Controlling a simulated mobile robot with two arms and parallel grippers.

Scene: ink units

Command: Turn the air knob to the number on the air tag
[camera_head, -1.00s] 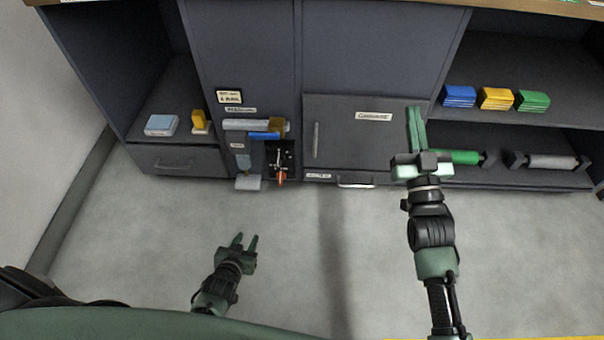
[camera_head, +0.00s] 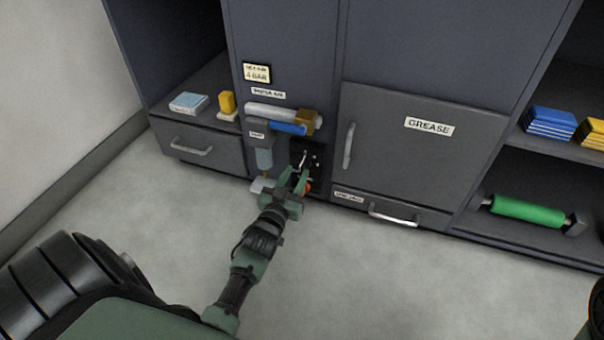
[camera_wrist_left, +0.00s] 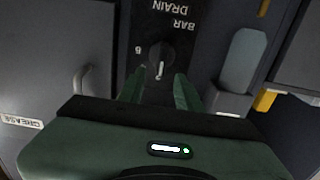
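The air tag (camera_head: 257,73) is a pale plate on the cabinet's left panel; its lower line appears to read 4 BAR. The air knob (camera_wrist_left: 161,58) is dark and round with a pale pointer mark, on a black panel marked BAR and DRAIN, upside down in the left wrist view. A digit beside it is too small to read surely. My left gripper (camera_head: 293,180) is at this black panel (camera_head: 313,156). In the left wrist view its fingers (camera_wrist_left: 159,88) are apart, one to each side just below the knob, with nothing between them. My right gripper is out of view.
A drawer handle (camera_head: 393,217) juts out below. The floor in front is clear.

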